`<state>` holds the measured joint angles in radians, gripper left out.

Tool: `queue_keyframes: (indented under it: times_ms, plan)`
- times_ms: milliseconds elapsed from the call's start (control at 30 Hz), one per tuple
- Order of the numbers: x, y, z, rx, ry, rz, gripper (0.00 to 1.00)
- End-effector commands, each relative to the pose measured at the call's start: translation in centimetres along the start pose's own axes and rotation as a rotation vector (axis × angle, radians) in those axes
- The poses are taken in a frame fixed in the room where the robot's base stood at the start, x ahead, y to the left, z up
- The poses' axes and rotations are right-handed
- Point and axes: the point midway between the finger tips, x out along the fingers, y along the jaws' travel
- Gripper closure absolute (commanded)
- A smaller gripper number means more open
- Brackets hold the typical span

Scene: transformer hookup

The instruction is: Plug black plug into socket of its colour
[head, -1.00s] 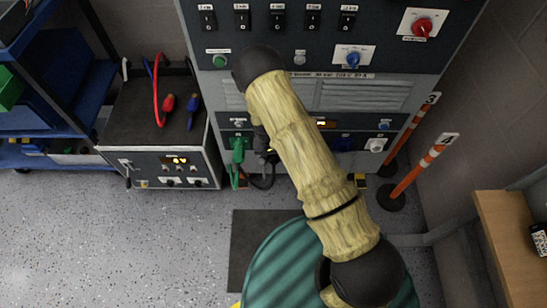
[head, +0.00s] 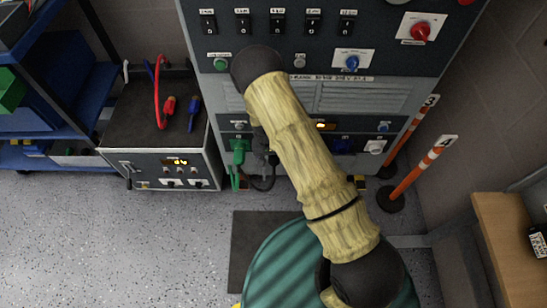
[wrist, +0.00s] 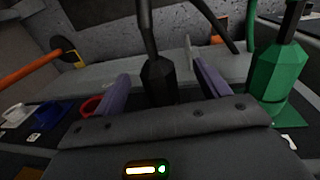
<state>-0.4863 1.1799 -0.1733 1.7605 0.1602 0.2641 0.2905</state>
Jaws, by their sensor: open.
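The black plug (wrist: 158,82) stands between the two purple fingers of my gripper (wrist: 161,72) in the wrist view, with its dark cable running up from it. The fingers are open, with a gap on each side of the plug. The plug's lower end is hidden behind the gripper body, so I cannot tell how it sits in a socket. In the head view my arm covers most of this spot; a dark cable (head: 262,184) loops below it. A green plug (wrist: 283,75) stands on a green socket to the right in the wrist view.
Red (wrist: 90,105), blue (wrist: 50,115) and white (wrist: 16,114) sockets lie left in the wrist view. In the head view, the panel cabinet (head: 395,95) stands ahead, a smaller unit (head: 125,105) at left, and orange-white posts (head: 418,168) at right. Floor at lower left is clear.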

Motion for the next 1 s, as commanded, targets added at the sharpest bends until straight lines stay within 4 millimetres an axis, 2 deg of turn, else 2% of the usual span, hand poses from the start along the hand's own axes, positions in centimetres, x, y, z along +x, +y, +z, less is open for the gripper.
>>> queue_keyframes:
  times_ms: [1000]
  plan:
    - [-5.1, 0.2, 0.0, 0.002, -0.001, 0.001, 0.26]
